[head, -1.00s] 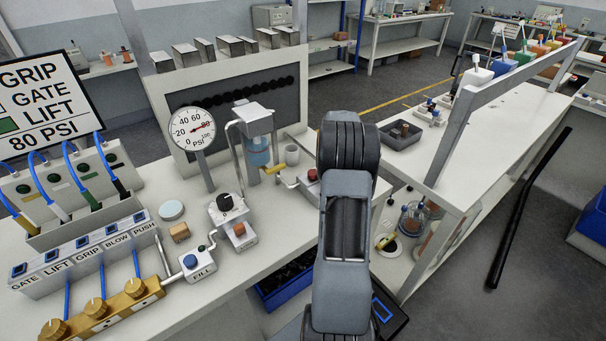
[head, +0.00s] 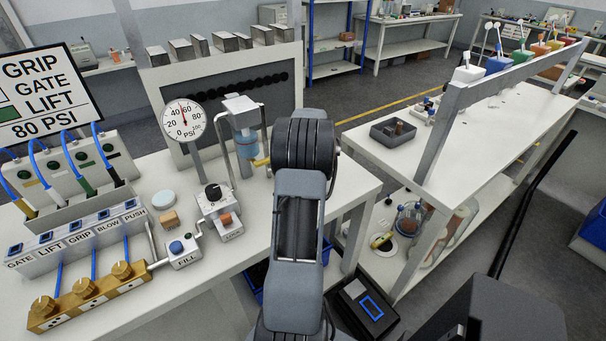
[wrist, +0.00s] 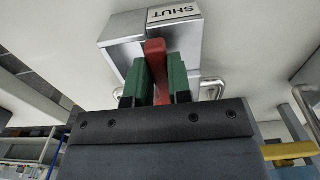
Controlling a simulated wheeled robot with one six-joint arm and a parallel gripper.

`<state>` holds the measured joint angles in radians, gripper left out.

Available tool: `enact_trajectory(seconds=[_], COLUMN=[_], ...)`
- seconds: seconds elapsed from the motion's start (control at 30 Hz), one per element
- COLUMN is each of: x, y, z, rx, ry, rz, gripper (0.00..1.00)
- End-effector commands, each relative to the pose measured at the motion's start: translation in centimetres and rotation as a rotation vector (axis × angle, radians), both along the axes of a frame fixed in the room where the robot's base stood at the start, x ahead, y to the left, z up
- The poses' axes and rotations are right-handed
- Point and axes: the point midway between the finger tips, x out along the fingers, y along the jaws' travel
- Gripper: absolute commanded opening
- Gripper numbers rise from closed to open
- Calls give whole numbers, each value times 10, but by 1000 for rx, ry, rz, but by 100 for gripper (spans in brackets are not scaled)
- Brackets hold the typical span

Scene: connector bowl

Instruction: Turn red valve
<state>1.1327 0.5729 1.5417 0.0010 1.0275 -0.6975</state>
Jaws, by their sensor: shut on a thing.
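The red valve handle (wrist: 155,60) is a slim red lever in the wrist view, beside a grey box (wrist: 165,40) with a SHUT label that shows upside down. My gripper (wrist: 158,82) has green finger pads closed on the lever from both sides. The head view shows my dark arm, which hides the gripper and the valve. The pressure gauge (head: 184,121) stands left of my arm, with its needle pointing nearly straight up, between 40 and 60.
A yellow handle (head: 261,161) sits just left of my arm by the blue filter (head: 246,143). The FILL block (head: 182,250) and a row of brass regulators (head: 85,297) are at the left. A grey tray (head: 393,131) stands on the right bench.

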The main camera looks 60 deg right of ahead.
Motion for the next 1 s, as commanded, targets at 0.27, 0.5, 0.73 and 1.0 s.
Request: enact_trajectory(seconds=[0.27,0.5,0.73,1.0], x=[-6,-5,-4,-4], y=[-3,-3,-2,-2], z=[1,1,1,0], rx=[-2,-2,-2,-1], ry=[0,0,0,0], rz=[-37,-37,-33,-32], gripper=[0,0,37,45])
